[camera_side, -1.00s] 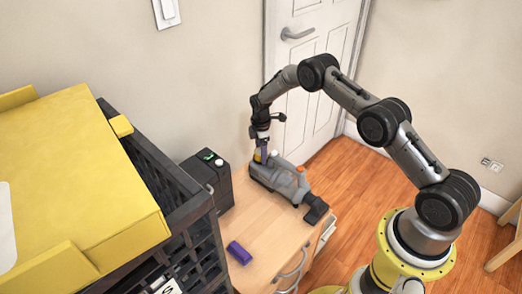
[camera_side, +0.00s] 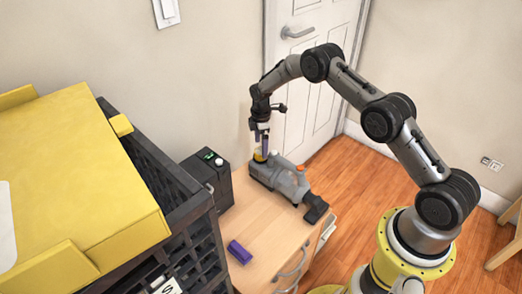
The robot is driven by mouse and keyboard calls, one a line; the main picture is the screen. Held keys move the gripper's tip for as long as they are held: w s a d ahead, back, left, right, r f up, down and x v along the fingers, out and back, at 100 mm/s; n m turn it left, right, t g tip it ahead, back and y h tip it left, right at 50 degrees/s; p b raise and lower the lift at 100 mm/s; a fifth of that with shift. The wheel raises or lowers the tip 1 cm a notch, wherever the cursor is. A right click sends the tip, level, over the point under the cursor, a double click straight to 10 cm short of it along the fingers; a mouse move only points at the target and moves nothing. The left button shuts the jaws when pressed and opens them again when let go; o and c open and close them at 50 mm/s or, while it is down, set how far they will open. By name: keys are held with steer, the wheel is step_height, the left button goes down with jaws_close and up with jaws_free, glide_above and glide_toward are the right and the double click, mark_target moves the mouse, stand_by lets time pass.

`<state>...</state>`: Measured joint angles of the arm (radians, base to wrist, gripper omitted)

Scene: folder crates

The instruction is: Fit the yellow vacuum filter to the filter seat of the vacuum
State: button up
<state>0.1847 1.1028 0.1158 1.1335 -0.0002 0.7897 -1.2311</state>
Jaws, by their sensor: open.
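The grey vacuum (camera_side: 282,180) lies on the wooden desk, its dark nozzle end toward the front right. The yellow filter (camera_side: 259,156) is at the vacuum's back-left end, where the filter seat appears to be; it is small here, and I cannot tell how fully it sits. My gripper (camera_side: 262,146) is open just above the filter, pointing down, its fingers apart from each other. The seat itself is hidden by the filter and the vacuum body.
A purple block (camera_side: 239,252) lies on the desk (camera_side: 262,222) near its front. A dark box with a green display (camera_side: 208,178) stands left of the vacuum. A black crate (camera_side: 183,215) with yellow folders (camera_side: 80,180) fills the left foreground. The desk's middle is clear.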

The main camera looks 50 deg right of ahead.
step_height(320, 180, up, 10)
steer(key=shift+r, duration=0.25)
steer(key=shift+a, duration=0.1)
